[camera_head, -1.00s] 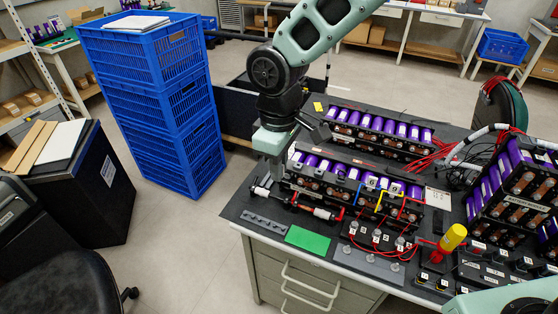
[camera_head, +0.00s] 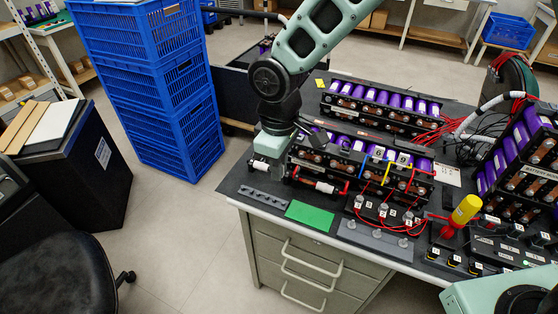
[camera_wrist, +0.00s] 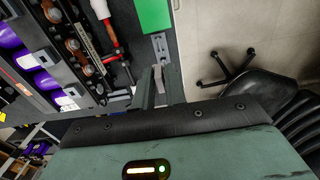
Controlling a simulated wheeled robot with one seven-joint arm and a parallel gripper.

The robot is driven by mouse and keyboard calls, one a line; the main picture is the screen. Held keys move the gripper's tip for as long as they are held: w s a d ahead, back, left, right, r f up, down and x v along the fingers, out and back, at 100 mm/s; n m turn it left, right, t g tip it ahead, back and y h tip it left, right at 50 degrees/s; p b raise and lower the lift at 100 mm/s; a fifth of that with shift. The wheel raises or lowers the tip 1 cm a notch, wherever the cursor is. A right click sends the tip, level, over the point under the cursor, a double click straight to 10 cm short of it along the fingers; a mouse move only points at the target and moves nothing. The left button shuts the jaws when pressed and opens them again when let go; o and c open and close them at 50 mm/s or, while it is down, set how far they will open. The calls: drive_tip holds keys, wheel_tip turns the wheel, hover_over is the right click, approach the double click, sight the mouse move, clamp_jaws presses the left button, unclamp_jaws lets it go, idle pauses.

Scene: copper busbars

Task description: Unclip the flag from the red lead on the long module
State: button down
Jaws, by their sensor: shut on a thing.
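The long module (camera_head: 345,165), a black-framed row of purple cells, stands along the front of the bench. The red lead (camera_head: 300,181) runs along its front face with a white sleeve (camera_head: 325,187); it also shows in the wrist view (camera_wrist: 109,30). My gripper (camera_wrist: 159,82) is low at the module's left end and shut on a small pale piece (camera_wrist: 158,76), which I take to be the flag. The piece is mostly hidden between the fingers. In the head view, the fingertips are too small to make out. I cannot tell whether the piece touches the lead.
A green mat (camera_head: 310,213) and a grey studded strip (camera_head: 263,194) lie at the bench's front edge. A second module (camera_head: 380,105) stands behind. A yellow-handled tool (camera_head: 466,209) stands on the right. Blue crates (camera_head: 165,100) and a chair (camera_head: 70,245) are on the left.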

drive_tip(key=b, duration=0.4)
hover_over(279, 200)
drive_tip(key=shift+f, duration=3.4)
drive_tip(key=shift+f+p, duration=0.1)
drive_tip(key=shift+p, duration=0.25)
drive_tip(key=shift+f, duration=0.2)
drive_tip(key=shift+f, duration=0.25)
drive_tip(key=shift+f+b, duration=0.5)
drive_tip(key=shift+f, duration=0.05)
drive_tip(key=c, duration=1.4)
unclamp_jaws()
drive_tip(key=shift+o, duration=0.2)
